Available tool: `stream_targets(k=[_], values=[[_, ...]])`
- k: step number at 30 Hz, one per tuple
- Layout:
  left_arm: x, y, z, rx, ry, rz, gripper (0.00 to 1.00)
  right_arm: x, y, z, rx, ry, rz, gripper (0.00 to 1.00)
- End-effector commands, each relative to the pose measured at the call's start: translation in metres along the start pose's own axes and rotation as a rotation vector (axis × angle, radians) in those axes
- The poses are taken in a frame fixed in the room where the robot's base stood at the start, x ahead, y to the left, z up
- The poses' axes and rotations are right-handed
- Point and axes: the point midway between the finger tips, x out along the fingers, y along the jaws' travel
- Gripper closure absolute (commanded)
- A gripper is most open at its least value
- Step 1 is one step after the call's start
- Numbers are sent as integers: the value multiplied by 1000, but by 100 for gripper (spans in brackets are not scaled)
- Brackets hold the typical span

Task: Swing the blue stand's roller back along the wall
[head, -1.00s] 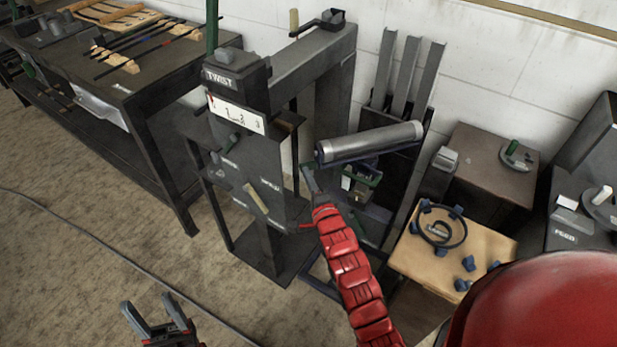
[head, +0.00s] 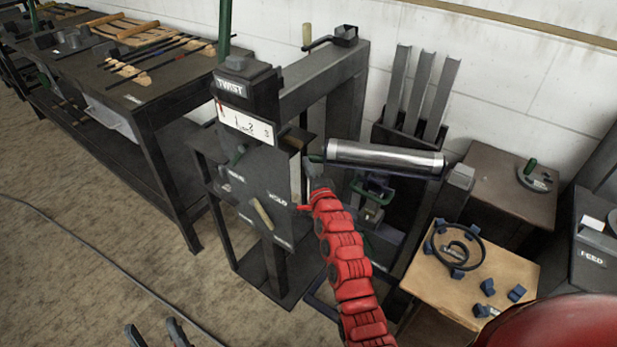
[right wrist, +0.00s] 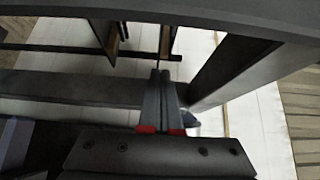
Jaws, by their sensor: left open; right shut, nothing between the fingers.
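The silver roller (head: 385,154) lies nearly level in the head view, its right end slightly lower, running roughly along the wall. Its dark blue stand (head: 393,238) is below, partly hidden by my right arm. My right gripper (head: 315,168) is at the roller's left end, shut with nothing in it; I cannot tell whether it touches the roller. In the right wrist view its fingers (right wrist: 158,98) are together, near dark metal bars. My left gripper (head: 152,335) is open and empty at the bottom edge, partly cut off.
The TWIST machine (head: 248,150) stands close left of my right gripper. A cardboard-coloured table (head: 480,262) with a black ring and blue blocks is at the right. Upright metal channels (head: 420,95) stand behind the roller. The floor (head: 110,250) at left is open, with a cable.

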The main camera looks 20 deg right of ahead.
Motion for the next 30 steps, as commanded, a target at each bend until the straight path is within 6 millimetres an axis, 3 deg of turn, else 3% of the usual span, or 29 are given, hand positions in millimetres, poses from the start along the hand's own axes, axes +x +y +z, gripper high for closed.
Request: stream_targets(k=[20, 25, 30], values=[[-4, 0, 1, 0, 0, 0, 40, 6, 0, -2, 1, 0, 0, 100], [-4, 0, 1, 0, 0, 0, 40, -9, 1, -2, 3, 0, 0, 100], [-4, 0, 1, 0, 0, 0, 40, -42, 2, -3, 3, 2, 0, 100]])
